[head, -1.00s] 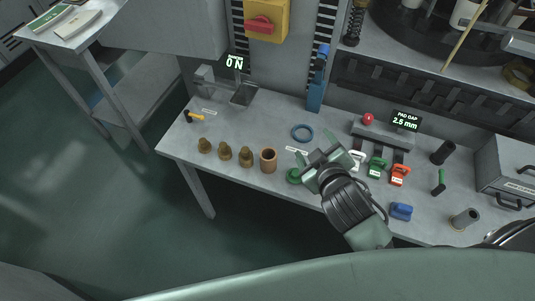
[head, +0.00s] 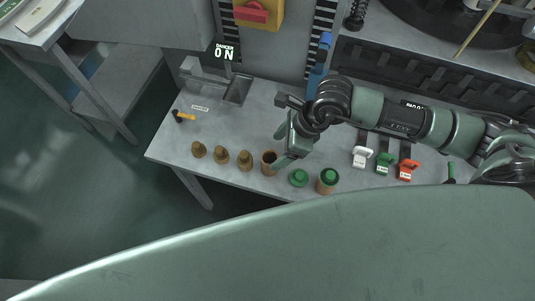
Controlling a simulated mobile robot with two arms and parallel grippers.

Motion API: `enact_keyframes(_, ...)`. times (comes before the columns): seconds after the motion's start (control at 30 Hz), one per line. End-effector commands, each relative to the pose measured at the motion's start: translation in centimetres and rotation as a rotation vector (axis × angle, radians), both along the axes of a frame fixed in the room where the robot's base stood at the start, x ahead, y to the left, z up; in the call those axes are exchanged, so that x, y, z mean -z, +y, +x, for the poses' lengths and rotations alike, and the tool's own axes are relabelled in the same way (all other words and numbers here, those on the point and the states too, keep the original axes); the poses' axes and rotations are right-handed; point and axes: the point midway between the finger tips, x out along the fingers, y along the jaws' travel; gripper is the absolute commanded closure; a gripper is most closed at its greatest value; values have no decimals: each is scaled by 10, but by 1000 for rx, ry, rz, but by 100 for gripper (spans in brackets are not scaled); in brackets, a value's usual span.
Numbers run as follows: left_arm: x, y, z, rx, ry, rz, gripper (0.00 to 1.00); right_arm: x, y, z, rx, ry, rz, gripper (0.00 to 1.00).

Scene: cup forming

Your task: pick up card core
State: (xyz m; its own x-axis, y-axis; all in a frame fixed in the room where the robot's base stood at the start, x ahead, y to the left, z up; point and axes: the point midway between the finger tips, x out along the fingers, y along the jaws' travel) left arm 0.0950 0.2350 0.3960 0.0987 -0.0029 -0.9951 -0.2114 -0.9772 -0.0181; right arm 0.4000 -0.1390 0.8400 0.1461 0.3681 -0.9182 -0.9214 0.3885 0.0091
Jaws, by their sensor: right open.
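The card core, a brown hollow tube (head: 268,166), stands upright on the bench near the front edge, its dark open top facing up. My right gripper (head: 280,146) is open in the head view, just above and to the right of the tube. One finger comes close to the tube's right rim; I cannot tell if it touches. Nothing shows between the fingers. A second brown cylinder with a green top (head: 328,182) stands further right. My left gripper is not in view.
Several brass-coloured pieces (head: 222,156) stand left of the tube. A green disc (head: 299,178) lies to its right. White, green (head: 384,162) and red clamps stand right. A yellow-handled tool (head: 184,117) lies far left. My arm covers the bench's back middle.

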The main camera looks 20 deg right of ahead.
Motion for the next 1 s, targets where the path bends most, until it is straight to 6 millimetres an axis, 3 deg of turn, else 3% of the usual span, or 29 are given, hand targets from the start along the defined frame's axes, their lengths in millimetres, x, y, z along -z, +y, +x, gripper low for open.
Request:
enact_keyframes(0.3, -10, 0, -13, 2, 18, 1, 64, 32, 8, 2, 0, 3, -19, 28)
enact_keyframes(0.57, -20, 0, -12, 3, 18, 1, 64, 66, 22, 5, 0, 2, -16, 28)
enact_keyframes(0.87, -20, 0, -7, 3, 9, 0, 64, 73, 24, 6, -1, 0, -17, 28)
enact_keyframes(1.0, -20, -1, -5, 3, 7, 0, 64, 72, 24, 6, -1, -1, -17, 64)
